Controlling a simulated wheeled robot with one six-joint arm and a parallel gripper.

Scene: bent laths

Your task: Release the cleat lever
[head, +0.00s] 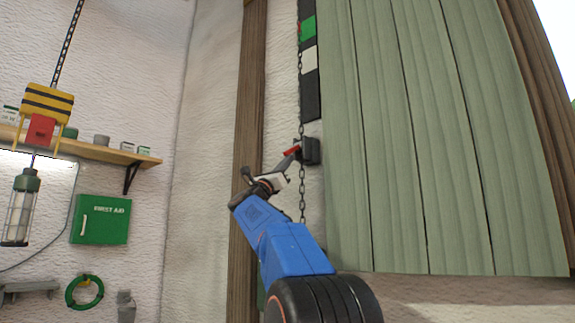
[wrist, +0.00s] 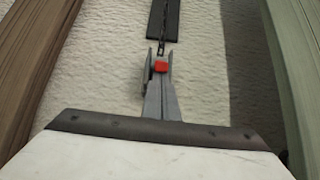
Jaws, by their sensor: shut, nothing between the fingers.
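The cleat (head: 311,151) is a small dark block on the pale wall, just left of the green boards. Its red lever (head: 292,152) sticks out to the left; the red part (wrist: 161,66) also shows near the middle of the wrist view. My gripper (head: 286,160) is shut and empty, reaching up from the lower left with its grey fingers close to the red lever. In the wrist view the shut gripper (wrist: 160,92) points straight up at the red part and overlaps its lower side. I cannot tell whether they touch. Part of the cleat is hidden behind the fingers.
A chain (head: 302,200) hangs past the cleat. A dark strip (head: 311,96) with green and white blocks runs above it. A brown post (head: 246,110) stands left of the cleat; green boards (head: 440,150) stand right. A shelf, lamp and first aid box (head: 101,219) are far left.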

